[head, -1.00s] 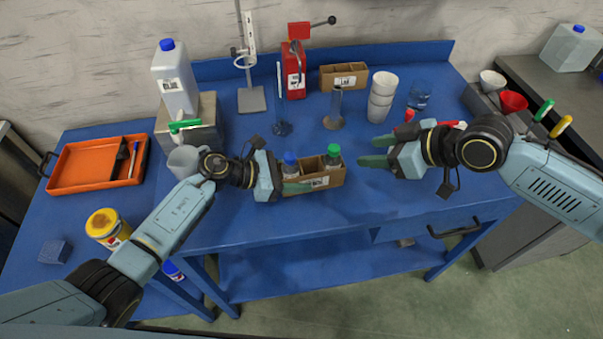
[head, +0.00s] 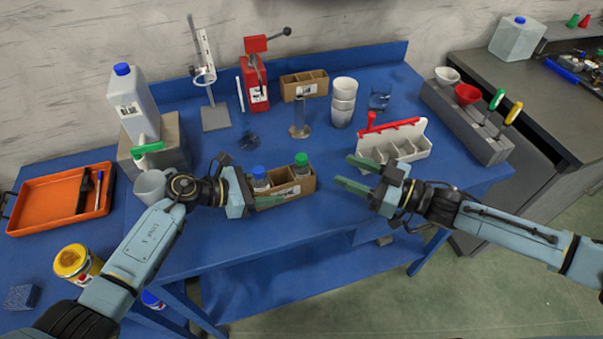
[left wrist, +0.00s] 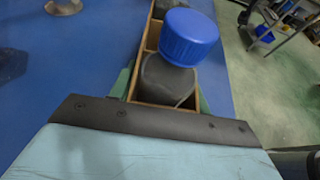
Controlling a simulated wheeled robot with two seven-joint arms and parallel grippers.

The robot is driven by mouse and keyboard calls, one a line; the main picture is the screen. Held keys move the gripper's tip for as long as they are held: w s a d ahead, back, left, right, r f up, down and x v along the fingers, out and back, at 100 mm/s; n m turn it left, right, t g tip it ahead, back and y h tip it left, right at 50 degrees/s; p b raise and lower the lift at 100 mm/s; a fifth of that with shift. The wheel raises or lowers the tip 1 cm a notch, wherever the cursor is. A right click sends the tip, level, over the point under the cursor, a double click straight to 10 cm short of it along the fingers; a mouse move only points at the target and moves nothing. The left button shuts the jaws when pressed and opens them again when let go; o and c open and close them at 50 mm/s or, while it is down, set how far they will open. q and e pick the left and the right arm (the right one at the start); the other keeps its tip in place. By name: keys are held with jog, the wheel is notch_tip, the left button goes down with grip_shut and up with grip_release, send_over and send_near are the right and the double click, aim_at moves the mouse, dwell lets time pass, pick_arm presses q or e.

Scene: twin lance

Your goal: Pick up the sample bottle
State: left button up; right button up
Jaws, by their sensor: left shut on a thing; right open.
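A cardboard box (head: 306,186) with compartments stands near the front edge of the blue table. It holds a bottle with a blue cap (head: 259,173) at its left end and a bottle with a green cap (head: 301,160) further right. My left gripper (head: 258,195) is at the box's left end. In the left wrist view its green fingers lie along the outer sides of the box (left wrist: 143,62), shut on it, with the blue-capped bottle (left wrist: 186,42) standing between them. The fingertips are mostly hidden. My right gripper (head: 346,171) is open and empty, right of the box.
A white divided tray with a red handle (head: 395,146) stands behind my right gripper. White cups (head: 343,100), a glass beaker (head: 380,98), a metal cylinder stand (head: 299,118) and a second cardboard box (head: 303,86) stand further back. A grey mug (head: 150,186) is near my left arm.

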aim_at(302, 157)
jog(key=x, duration=1.2)
jog(key=shift+s+a+f, duration=0.2)
jog(key=shift+s+f, duration=0.05)
jog(key=shift+s, duration=0.15)
grip_shut()
